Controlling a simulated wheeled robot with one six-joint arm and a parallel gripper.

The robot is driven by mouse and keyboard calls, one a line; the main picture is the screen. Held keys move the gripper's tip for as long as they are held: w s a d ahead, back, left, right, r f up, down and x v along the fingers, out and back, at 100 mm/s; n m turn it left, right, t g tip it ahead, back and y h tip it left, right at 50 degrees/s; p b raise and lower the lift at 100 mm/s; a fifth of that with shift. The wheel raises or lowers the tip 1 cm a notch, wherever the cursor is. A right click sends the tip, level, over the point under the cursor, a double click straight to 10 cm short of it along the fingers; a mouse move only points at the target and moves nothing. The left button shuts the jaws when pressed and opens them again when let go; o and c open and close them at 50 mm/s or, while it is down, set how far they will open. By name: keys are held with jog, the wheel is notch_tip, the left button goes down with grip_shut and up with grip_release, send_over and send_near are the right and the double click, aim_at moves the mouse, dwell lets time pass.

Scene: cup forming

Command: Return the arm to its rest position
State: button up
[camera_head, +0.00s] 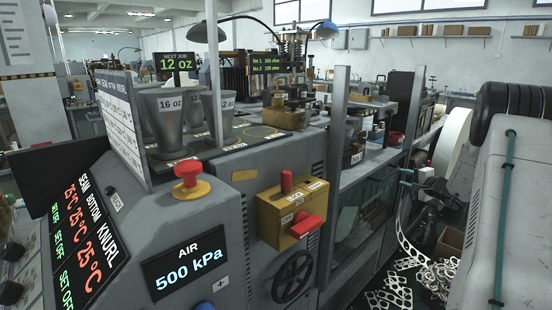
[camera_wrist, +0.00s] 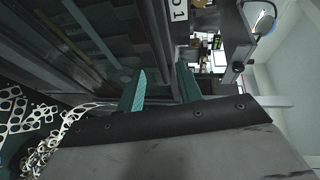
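My gripper (camera_head: 406,177) is at the right of the head view, in front of the machine's side and above the floor scrap. It looks small and partly dark there. In the wrist view its two teal fingers (camera_wrist: 161,72) stand apart with a clear gap between them. Nothing shows between the fingers, so it is open and empty. The machine's dark side and glazed lower panel (camera_head: 362,208) lie to the left of the gripper in the head view. No rest mark or cradle for the arm can be made out.
Punched scrap webbing (camera_head: 437,275) lies on the floor below the gripper; it also shows in the wrist view (camera_wrist: 28,115). A large white paper roll (camera_head: 451,140) stands close behind. The grey machine carries a lock box (camera_head: 291,213), an emergency button (camera_head: 190,182) and cups (camera_head: 164,122).

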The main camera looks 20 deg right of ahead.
jog(key=s+a+f+g+y, duration=0.3)
jog(key=a+y, duration=0.1)
jog(key=a, duration=0.5)
jog(key=s+a+r+n+g+y, duration=0.1)
jog(key=s+a+r+n+g, duration=0.15)
jog(key=a, duration=0.55)
jog(key=s+a+r+n+g+y, duration=0.2)
jog(key=s+a+g, duration=0.15)
jog(key=a, duration=0.45)
jog(key=s+a+r+n+g+y, duration=0.1)
jog(key=s+a+r+n+g, duration=0.2)
jog(key=a, duration=0.6)
jog(key=s+a+r+n+h, duration=0.2)
jog(key=s+a, duration=0.4)
jog(key=s, duration=0.3)
jog(key=s+a+r+n+g+h, duration=0.1)
jog(key=s+a+r+n+h, duration=0.2)
jog(key=s+a, duration=0.3)
jog(key=s+a+r+n+g+h, duration=0.1)
jog(key=s+a+n, duration=0.4)
jog(key=s, duration=0.6)
jog(key=shift+s+a+r+h, duration=0.35)
jog(key=shift+a+r+h, duration=0.05)
jog(key=shift+r+h, duration=0.55)
